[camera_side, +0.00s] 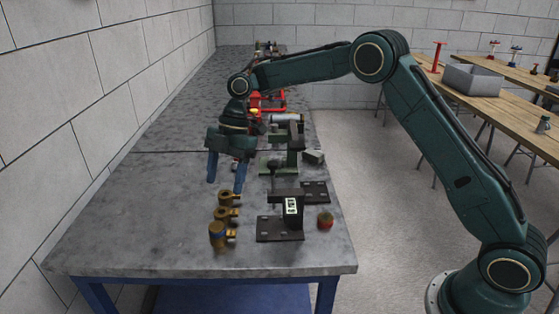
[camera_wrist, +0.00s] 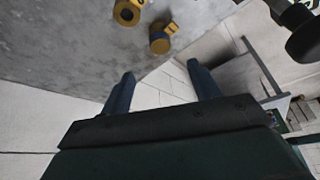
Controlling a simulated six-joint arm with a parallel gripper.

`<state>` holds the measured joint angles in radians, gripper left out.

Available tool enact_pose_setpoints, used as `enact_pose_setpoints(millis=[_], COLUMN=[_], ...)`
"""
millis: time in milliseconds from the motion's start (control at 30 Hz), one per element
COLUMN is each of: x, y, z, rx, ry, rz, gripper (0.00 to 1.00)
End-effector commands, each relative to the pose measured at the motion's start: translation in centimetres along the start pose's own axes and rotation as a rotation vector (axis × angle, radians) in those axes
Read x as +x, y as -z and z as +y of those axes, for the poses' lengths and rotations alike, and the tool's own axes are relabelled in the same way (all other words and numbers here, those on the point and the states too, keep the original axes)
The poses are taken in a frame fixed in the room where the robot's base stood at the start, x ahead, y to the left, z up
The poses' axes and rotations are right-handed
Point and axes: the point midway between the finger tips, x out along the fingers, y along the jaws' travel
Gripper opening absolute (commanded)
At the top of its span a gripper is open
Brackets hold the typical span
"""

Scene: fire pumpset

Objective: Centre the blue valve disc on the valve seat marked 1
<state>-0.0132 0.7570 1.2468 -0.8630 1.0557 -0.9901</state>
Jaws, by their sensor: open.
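Several brass valve seats with side tabs stand in a row on the grey bench in the side view: a far one (camera_side: 227,197), a middle one (camera_side: 224,213) and a near one (camera_side: 217,238). A blue patch (camera_side: 216,229) shows on the near one; I cannot tell whether it is the valve disc. The number marks are too small to read. My gripper (camera_side: 226,183) is open and empty, pointing down above the bench just behind the far seat. In the wrist view, two brass seats (camera_wrist: 128,12) (camera_wrist: 160,42) show beyond my open fingers (camera_wrist: 160,70).
Green-based fixtures (camera_side: 278,166) and red equipment (camera_side: 268,102) stand farther back. A block wall (camera_side: 80,100) runs along the left; the bench's left side is clear.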

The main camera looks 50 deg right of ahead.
Motion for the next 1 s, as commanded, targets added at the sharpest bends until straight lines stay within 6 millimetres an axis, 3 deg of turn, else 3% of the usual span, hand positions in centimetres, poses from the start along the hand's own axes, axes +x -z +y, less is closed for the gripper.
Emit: enact_pose_setpoints(millis=[333,1000], x=[-2.7,-3.0], y=[0.0,0.0], z=[0.0,0.0], rx=[0.0,0.001], ry=[-0.001,-0.001], rz=[0.0,0.0], gripper=[0.62,0.62])
